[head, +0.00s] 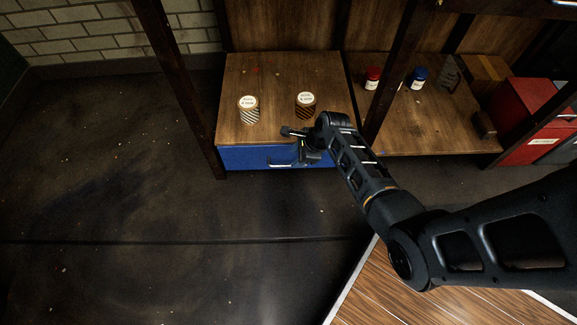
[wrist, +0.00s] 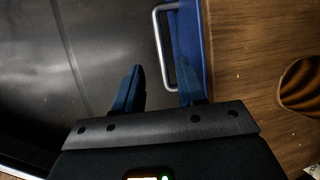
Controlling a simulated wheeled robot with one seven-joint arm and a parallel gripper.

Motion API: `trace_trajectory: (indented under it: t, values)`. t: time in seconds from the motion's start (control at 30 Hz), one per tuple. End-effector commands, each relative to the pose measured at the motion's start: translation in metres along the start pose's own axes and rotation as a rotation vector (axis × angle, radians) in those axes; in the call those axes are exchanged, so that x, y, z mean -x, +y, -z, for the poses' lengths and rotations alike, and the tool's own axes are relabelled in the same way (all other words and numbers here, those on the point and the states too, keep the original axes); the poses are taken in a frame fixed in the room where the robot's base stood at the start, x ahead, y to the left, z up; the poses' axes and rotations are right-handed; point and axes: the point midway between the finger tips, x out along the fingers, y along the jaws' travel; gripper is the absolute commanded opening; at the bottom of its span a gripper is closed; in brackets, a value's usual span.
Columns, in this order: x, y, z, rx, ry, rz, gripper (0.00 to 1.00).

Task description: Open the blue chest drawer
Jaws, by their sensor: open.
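The blue drawer (head: 245,157) sits under a wooden top and looks shut in the head view. Its silver bar handle (head: 279,163) is on the blue front, and the handle also shows in the wrist view (wrist: 158,45). My gripper (head: 296,143) is at the drawer's upper right, by the handle, and hides part of the front. In the wrist view my gripper (wrist: 161,70) is open, with one finger left of the handle bar and the other near the blue front (wrist: 188,45). The bar lies between the fingertips in the picture; I cannot tell whether they touch it.
Two patterned jars with white lids, one left (head: 249,109) and one right (head: 305,105), stand on the wooden top (head: 240,75). A red jar (head: 372,78) and a blue jar (head: 417,78) stand on the right shelf. A red cabinet (head: 525,125) is far right. The dark floor (head: 130,200) in front is clear.

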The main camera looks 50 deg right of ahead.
Motion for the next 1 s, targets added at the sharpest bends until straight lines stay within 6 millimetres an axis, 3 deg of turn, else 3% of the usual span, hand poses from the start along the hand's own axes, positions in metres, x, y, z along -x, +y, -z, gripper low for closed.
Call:
trace_trajectory:
  t: [0.2,0.4,0.83,1.0]
  values:
    - [-0.037,0.001,0.002,0.002,0.000,-0.001,0.40]
    - [-0.062,0.001,0.001,0.004,0.000,0.001,0.40]
    - [-0.070,0.000,-0.001,0.004,0.000,0.002,0.40]
    - [-0.070,0.000,-0.001,0.004,0.000,0.002,0.26]
